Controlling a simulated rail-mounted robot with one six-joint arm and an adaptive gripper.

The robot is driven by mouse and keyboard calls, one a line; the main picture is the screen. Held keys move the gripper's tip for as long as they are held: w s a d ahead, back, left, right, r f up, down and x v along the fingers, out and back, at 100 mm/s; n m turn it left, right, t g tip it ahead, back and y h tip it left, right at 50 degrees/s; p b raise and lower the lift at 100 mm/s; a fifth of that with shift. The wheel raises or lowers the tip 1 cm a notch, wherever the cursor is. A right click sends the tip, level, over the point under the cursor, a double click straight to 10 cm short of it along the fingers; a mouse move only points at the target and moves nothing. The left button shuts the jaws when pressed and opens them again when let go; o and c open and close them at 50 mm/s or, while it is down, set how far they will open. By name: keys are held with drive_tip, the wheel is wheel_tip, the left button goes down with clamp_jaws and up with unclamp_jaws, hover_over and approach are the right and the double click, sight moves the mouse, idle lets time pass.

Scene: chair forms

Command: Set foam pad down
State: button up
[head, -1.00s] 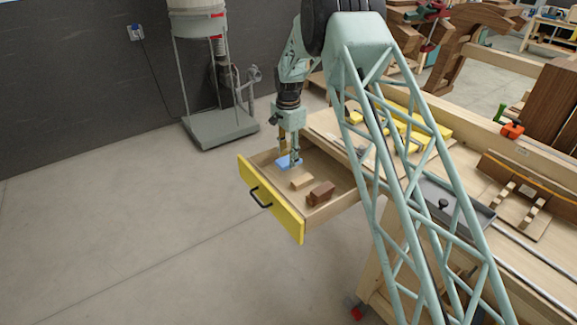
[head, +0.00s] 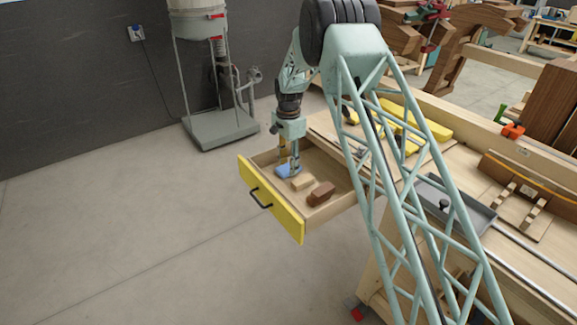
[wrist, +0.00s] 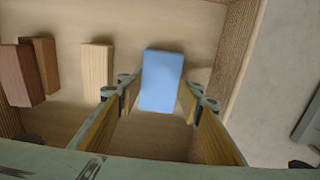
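The blue foam pad (head: 287,172) is inside the open drawer (head: 318,216), near its left side in the head view. My gripper (head: 290,168) reaches down into the drawer from above. In the wrist view the foam pad (wrist: 161,78) lies between the two fingertips of my gripper (wrist: 160,92), which meet its left and right edges. The gripper is shut on the pad. The pad is low over the drawer floor; I cannot tell whether it touches it.
A pale wood block (wrist: 97,68) lies left of the pad in the wrist view, with brown blocks (wrist: 18,75) farther left. The drawer's right wall (wrist: 240,50) is close on the other side. The yellow drawer front (head: 271,203) has a black handle. The workbench stands at right.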

sight(289, 167)
drive_tip(key=shift+f, duration=0.1)
drive_tip(key=o, duration=0.6)
drive_tip(key=shift+o, duration=0.2)
wheel_tip(289, 167, up, 12)
drive_tip(key=p, duration=0.1)
idle(0.6)
idle(0.9)
